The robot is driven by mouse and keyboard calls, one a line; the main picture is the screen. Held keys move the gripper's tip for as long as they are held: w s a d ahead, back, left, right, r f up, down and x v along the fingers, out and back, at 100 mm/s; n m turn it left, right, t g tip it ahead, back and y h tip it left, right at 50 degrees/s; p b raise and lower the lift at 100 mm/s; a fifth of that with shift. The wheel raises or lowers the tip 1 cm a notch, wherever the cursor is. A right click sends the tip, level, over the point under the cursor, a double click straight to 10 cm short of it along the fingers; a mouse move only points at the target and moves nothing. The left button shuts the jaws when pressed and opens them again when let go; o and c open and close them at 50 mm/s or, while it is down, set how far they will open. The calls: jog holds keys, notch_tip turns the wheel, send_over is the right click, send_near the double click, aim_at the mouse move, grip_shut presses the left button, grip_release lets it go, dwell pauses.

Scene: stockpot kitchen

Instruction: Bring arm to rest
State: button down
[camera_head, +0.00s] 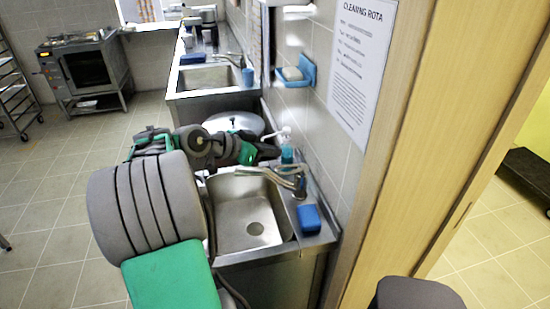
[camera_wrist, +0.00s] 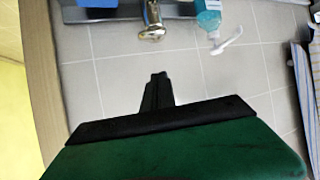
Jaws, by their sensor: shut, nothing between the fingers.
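My arm reaches out over the near sink counter in the head view, with its grey and green links in front of the metal sink (camera_head: 248,210). My gripper (camera_wrist: 158,76) shows in the wrist view with its black fingers together and nothing between them. It faces the tiled wall (camera_wrist: 215,75) above the counter. In the head view my gripper (camera_head: 270,152) is near the soap bottle and tap, small and partly hard to make out.
A tap (camera_head: 290,178), a blue sponge (camera_head: 309,219) and a soap bottle (camera_head: 287,152) stand along the sink. A wooden door frame (camera_head: 425,140) is on the right. A large pot (camera_head: 234,122) is behind the arm. Open tiled floor (camera_head: 60,180) lies left.

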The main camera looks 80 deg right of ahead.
jog(key=w+f+b+v, duration=0.1)
jog(key=v, duration=0.8)
jog(key=w+a+f+n+t+y, duration=0.1)
jog(key=w+a+f+n+t, duration=0.1)
jog(key=f, duration=0.4)
jog(key=w+a+f+n+t+y, duration=0.2)
jog(key=w+a+f+n, duration=0.2)
jog(key=a+f+n, duration=0.2)
jog(key=w+a+f+n+t+y, duration=0.1)
jog(key=w+a+f+n+y, duration=0.1)
jog(key=w+a+f+n, duration=0.2)
notch_tip(320, 180, down, 3)
jog(key=shift+w+f+n+t, duration=0.1)
jog(key=shift+n+t, duration=0.3)
jog(key=shift+n, duration=0.1)
jog(key=w+a+n+t+y, duration=0.2)
jog(key=w+a+n, duration=0.15)
jog(key=a, duration=0.75)
jog(key=w+a+n+t+y, duration=0.15)
jog(key=a+n, duration=0.35)
jog(key=a, duration=0.6)
jog(key=w+a+r+n+t, duration=0.1)
jog(key=a+r+n, duration=0.1)
jog(key=a, duration=0.4)
jog(key=w+a+r+n+t, duration=0.1)
jog(key=w+a+r+n, duration=0.1)
jog(key=a, duration=0.4)
jog(key=shift+a+r+n+y, duration=0.35)
jog(key=shift+r+n, duration=0.2)
jog(key=shift+r, duration=0.2)
